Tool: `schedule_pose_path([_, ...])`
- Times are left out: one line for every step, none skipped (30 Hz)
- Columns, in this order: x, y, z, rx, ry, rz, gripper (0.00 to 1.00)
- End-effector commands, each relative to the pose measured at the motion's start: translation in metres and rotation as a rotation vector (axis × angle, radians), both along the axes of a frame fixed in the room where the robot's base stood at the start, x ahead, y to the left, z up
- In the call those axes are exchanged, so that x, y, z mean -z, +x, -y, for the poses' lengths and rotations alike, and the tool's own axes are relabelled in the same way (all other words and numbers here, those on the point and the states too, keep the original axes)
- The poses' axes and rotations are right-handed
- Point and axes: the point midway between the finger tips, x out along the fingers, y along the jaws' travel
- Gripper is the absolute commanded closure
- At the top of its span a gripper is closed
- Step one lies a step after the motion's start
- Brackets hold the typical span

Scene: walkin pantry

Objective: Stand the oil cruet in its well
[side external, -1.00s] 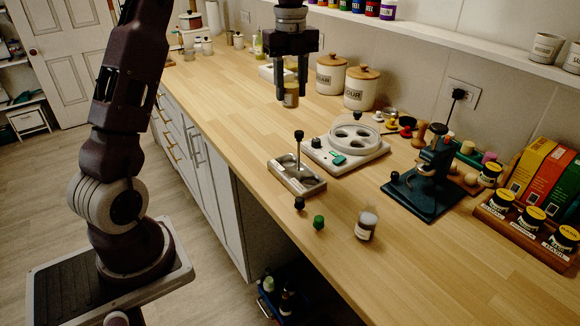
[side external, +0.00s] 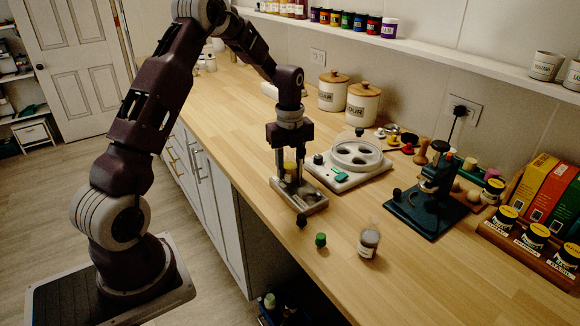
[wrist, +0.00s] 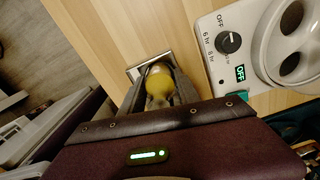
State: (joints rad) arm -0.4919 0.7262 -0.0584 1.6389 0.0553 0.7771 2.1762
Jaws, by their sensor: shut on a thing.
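My gripper (side external: 289,175) is shut on the oil cruet (side external: 290,170), a small bottle showing yellow between the fingers. The wrist view shows the yellow cruet top (wrist: 158,82) between the fingers. The gripper points down over the left part of the metal cruet stand (side external: 313,203), which has wells in its top. The cruet's base and the well below it are hidden by the fingers, so I cannot tell whether it is seated. The stand's upright post is also hidden. The stand's edge shows in the wrist view (wrist: 135,72).
A black stopper (side external: 302,220), a green stopper (side external: 320,240) and a jar (side external: 368,242) stand in front of the stand. A white appliance (side external: 345,182) is close behind it. A dark green press (side external: 425,210) stands to the right.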

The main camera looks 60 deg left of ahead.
Motion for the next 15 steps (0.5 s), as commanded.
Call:
schedule_pose_path([-0.0004, 0.0002, -0.0001, 0.000, 0.000, 0.001, 1.00])
schedule_pose_path([-0.0003, 0.0001, -0.0001, 0.000, 0.000, 0.000, 1.00])
schedule_pose_path([0.0004, 0.0001, 0.0000, 0.000, 0.000, 0.000, 1.00])
schedule_pose_path([0.0013, 0.0000, 0.0000, 0.000, 0.000, 0.000, 1.00])
schedule_pose_path([0.0022, 0.0000, 0.0000, 0.000, 0.000, 0.000, 1.00])
schedule_pose_path([0.0022, 0.0000, 0.0000, -0.001, 0.000, 0.000, 0.56])
schedule_pose_path([0.0021, 0.0000, 0.0000, 0.000, 0.000, 0.000, 0.50])
schedule_pose_path([0.0021, 0.0000, 0.0000, 0.000, 0.000, 0.000, 0.44])
schedule_pose_path([0.0020, 0.0000, 0.0000, 0.000, 0.000, 0.000, 0.40])
schedule_pose_path([0.0020, 0.0000, 0.0000, 0.000, 0.000, 0.000, 0.40])
schedule_pose_path([0.0020, 0.0000, 0.0000, 0.000, 0.000, 0.000, 0.40])
schedule_pose_path([0.0020, 0.0000, 0.0000, 0.000, 0.000, 0.000, 0.40])
schedule_pose_path([0.0020, 0.0000, 0.0000, 0.000, 0.000, 0.000, 0.40])
schedule_pose_path([0.0019, 0.0000, 0.0000, 0.000, 0.000, 0.000, 0.40])
schedule_pose_path([0.0019, 0.0000, 0.0000, 0.000, 0.000, 0.000, 0.40])
